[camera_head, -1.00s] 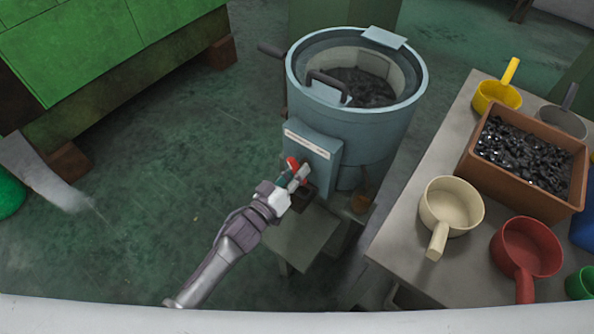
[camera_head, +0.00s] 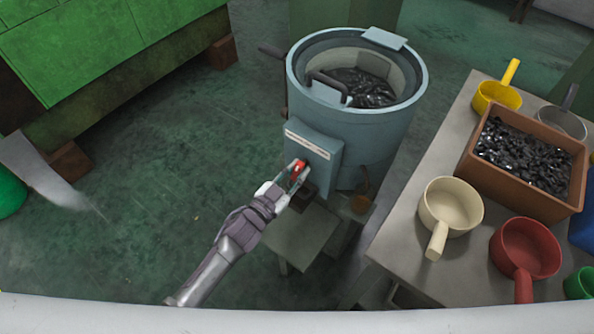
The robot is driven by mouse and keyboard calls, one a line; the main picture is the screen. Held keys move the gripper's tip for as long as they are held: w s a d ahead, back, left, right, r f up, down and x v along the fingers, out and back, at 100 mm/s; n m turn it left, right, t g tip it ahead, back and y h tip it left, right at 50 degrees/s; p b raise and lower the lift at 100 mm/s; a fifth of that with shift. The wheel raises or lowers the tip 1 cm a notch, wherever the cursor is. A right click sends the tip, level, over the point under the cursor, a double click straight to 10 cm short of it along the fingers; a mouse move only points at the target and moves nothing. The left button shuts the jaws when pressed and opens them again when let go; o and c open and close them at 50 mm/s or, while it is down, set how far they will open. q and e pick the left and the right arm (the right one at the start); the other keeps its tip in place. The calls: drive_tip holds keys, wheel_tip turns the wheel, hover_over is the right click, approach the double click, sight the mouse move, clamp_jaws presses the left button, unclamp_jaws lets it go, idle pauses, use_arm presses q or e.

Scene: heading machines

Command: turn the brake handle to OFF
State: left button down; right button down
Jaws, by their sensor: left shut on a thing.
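The blue-grey round machine (camera_head: 350,135) stands on the floor at centre, with dark small parts (camera_head: 370,90) in its open bowl. A control box (camera_head: 325,153) with a pale label strip is on its front. A red handle (camera_head: 298,168) sits on the box front. My left gripper (camera_head: 294,178) is shut on the red handle, with its fingers on either side of it. The fingers hide part of the handle, and I cannot read the markings around it. My right gripper is not in view.
At the right, a grey table (camera_head: 400,235) holds a brown crate (camera_head: 473,178) of dark parts and several scoops, including a cream one (camera_head: 450,205) and a red one (camera_head: 525,248). A green machine (camera_head: 100,50) stands at upper left. The floor between is clear.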

use_arm(q)
drive_tip(key=shift+m, duration=2.2)
drive_tip(key=c, duration=1)
unclamp_jaws()
drive_tip(key=shift+a, duration=0.1)
drive_tip(key=v, duration=1.2)
